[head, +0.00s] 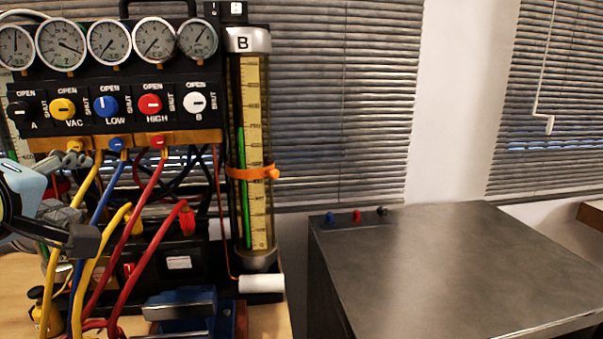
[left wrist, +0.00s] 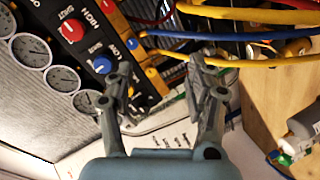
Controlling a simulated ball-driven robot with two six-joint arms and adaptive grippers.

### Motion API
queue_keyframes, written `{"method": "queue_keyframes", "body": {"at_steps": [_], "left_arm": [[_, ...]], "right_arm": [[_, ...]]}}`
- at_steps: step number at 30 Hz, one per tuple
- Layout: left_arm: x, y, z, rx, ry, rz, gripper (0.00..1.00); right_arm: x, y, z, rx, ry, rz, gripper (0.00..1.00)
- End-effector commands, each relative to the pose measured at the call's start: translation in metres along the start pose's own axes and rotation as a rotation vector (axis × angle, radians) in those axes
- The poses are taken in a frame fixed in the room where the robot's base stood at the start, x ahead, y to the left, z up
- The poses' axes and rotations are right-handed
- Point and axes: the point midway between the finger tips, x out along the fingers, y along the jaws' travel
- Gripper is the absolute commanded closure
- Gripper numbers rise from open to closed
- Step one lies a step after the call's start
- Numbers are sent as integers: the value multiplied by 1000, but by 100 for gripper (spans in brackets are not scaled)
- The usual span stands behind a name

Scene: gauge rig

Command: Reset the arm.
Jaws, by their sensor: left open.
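My left gripper (head: 78,200) comes in from the left edge in the head view, in front of the lower left of the gauge rig. Its two dark fingers stand apart, with hoses passing near them. In the left wrist view the left gripper (left wrist: 160,85) is open, and I see nothing held between its fingers. The rig's valve panel (left wrist: 112,45) and hoses lie beyond the fingertips there. My right gripper is in neither view.
The gauge rig's manifold (head: 185,138) carries gauges, coloured knobs and hanging yellow, blue and red hoses (head: 150,250). A tall cylinder B (head: 252,150) with an orange band stands beside it. A grey cabinet top (head: 460,265) at right is mostly clear.

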Motion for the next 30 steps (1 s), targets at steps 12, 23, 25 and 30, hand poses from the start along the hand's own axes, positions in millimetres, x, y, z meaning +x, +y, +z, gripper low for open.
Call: {"method": "queue_keyframes", "body": {"at_steps": [12, 23, 25, 30], "left_arm": [[-104, -192, 103, 991, -665, -412, 45], [-129, -299, 161, 1274, -1027, -395, 45], [-117, -329, 174, 1270, -1037, -406, 45], [-95, -416, 212, 1259, -1062, -431, 45]], "right_arm": [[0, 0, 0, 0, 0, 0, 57], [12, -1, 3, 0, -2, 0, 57], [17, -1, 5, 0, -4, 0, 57], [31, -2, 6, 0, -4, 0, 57]]}}
